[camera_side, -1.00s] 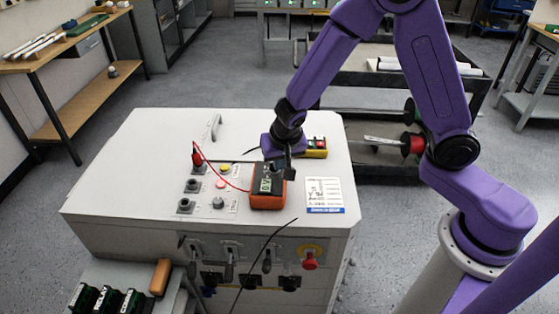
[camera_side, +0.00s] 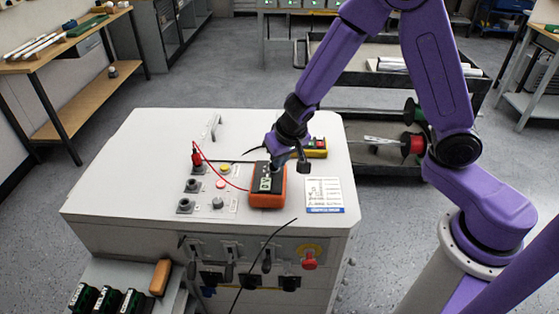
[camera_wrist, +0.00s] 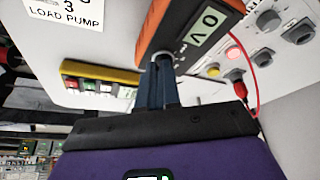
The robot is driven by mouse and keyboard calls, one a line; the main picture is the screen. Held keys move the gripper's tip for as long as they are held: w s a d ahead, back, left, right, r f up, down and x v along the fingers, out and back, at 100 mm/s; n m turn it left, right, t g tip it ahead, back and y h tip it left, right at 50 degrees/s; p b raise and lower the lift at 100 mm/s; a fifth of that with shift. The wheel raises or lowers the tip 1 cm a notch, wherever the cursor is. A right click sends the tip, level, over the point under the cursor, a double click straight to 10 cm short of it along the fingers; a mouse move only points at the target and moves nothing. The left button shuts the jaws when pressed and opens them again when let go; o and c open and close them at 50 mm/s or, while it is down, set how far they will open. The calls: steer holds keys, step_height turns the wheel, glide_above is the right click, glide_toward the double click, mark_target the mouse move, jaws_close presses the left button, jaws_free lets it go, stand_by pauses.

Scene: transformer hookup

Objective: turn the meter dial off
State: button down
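The meter (camera_side: 267,199) is an orange-edged dark box lying on top of the white cabinet. Its pale screen (camera_wrist: 203,25) seems to read 0 V in the wrist view. The meter dial (camera_wrist: 163,59) is a small grey knob below the screen, mostly hidden by my fingers. My gripper (camera_wrist: 161,72) is at the dial, its two dark fingers close together with the knob between their tips. In the side view my gripper (camera_side: 276,163) reaches down to the far end of the meter. The dial's pointer setting cannot be seen.
A red lead (camera_side: 197,158) plugged into a socket runs to the meter. Sockets and small buttons lie left of the meter. A yellow box with coloured buttons (camera_side: 315,148) stands behind it. A white label (camera_side: 323,194) lies to the right.

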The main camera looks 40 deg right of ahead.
steer(key=shift+w+d+n+y, duration=0.1)
steer(key=shift+d+n+y, duration=0.2)
steer(key=shift+n, duration=0.4)
steer(key=shift+w+d+n+y, duration=0.15)
steer(key=shift+n+y, duration=0.15)
steer(key=shift+n, duration=0.4)
steer(key=shift+d+f, duration=0.15)
steer(key=shift+d, duration=0.25)
stand_by(0.5)
steer(key=shift+a, duration=0.15)
steer(key=shift+w+a, duration=0.25)
steer(key=shift+a, duration=0.55)
steer(key=shift+s+d, duration=0.15)
steer(key=shift+s, duration=1.95)
steer(key=shift+v, duration=5.1)
steer(key=s+d+r+n+g, duration=0.1)
steer(key=s+d+n+g, duration=0.1)
steer(key=s+n, duration=0.4)
steer(key=s+d+r+n+g, duration=0.1)
steer(key=s+n, duration=0.5)
steer(key=s, duration=0.9)
steer(key=d+g, duration=0.1)
steer(key=d, duration=0.1)
steer(key=shift+s+d+r, duration=0.2)
steer(key=shift+d, duration=0.05)
